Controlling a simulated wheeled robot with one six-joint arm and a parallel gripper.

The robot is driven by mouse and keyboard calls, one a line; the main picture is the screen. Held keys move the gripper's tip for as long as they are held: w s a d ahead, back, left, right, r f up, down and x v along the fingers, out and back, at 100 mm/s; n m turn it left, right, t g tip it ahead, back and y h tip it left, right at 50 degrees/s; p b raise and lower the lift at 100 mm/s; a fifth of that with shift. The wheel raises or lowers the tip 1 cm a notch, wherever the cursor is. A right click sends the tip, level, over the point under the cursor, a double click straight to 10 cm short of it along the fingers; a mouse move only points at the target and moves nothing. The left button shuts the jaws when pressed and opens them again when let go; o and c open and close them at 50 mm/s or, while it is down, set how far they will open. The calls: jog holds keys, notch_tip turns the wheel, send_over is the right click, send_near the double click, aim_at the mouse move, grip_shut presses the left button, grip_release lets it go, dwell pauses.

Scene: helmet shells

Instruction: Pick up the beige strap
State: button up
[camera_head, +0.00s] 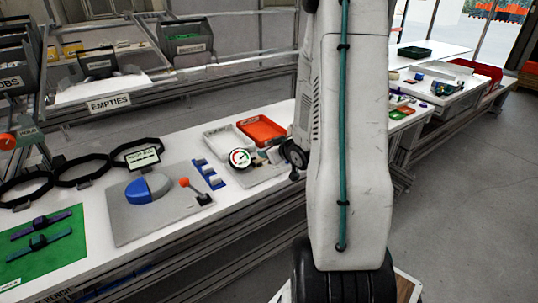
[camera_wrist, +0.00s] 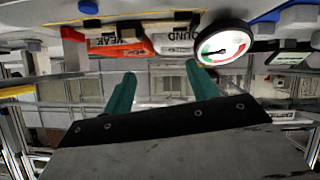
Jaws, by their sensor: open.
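I cannot make out a beige strap for certain in either view. A purple strap (camera_head: 40,225) and a teal strap (camera_head: 40,241) lie on a green mat (camera_head: 70,252) at the lower left in the head view. My gripper (camera_wrist: 158,78) shows in the wrist view with its two teal fingers apart and nothing between them. In the head view my arm hides much of the middle, and the gripper's fingers cannot be made out there.
A round dial gauge (camera_head: 240,158) stands near a white tray (camera_head: 218,139) and an orange tray (camera_head: 262,130). A grey board (camera_head: 125,220) carries a blue and grey dome (camera_head: 148,187) and an orange-knobbed lever (camera_head: 200,196). Black rings (camera_head: 82,171) line the table's back left.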

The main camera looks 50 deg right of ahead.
jog(key=s+d+f+t, duration=0.2)
jog(key=f, duration=0.1)
jog(key=s+f+m+t, duration=0.1)
jog(key=s, duration=0.1)
jog(key=shift+d+f, duration=0.15)
jog(key=shift+d, duration=0.25)
jog(key=shift+s+d+f+m+t, duration=0.2)
jog(key=shift+s+m+t, duration=0.1)
jog(key=shift+s+t, duration=0.1)
jog(key=x, duration=0.7)
jog(key=shift+w+d, duration=0.25)
jog(key=c, duration=1.1)
jog(key=shift+c, duration=0.2)
